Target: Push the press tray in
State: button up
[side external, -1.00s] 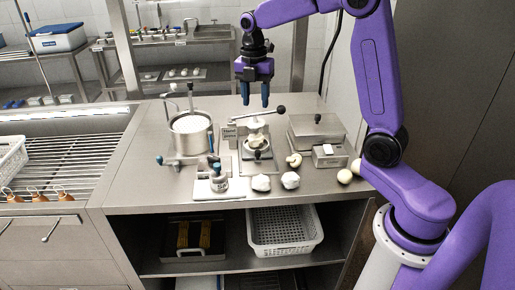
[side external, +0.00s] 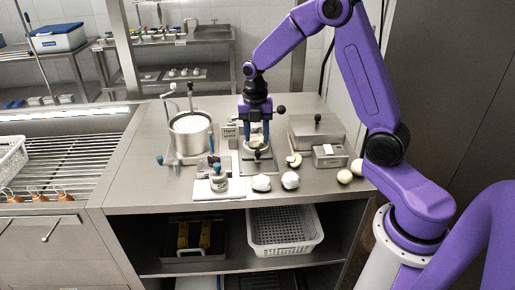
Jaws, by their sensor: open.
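The hand press stands in the middle of the steel counter, beside a small sign (side external: 229,132) reading "Hand press". Its tray (side external: 258,167) lies low at the front, with a pale round piece (side external: 257,145) above it. My gripper (side external: 256,140) points straight down over the press, its two blue fingers apart on either side of the pale piece. I cannot tell whether the fingers touch the press or the tray. My gripper's body hides most of the press lever; its dark knob (side external: 280,111) shows to the right.
A steel pot (side external: 191,136) stands to the left and a lidded steel box (side external: 316,133) to the right. A scale (side external: 329,156), white lumps (side external: 290,180) and a small device (side external: 212,186) crowd the front. A white perforated basket (side external: 284,232) sits on the shelf below.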

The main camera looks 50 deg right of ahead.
aim_at(258, 151)
notch_tip(258, 151, down, 6)
jog(key=shift+s+r, duration=0.1)
dwell(0.4)
jog(key=shift+d, duration=0.1)
grip_shut()
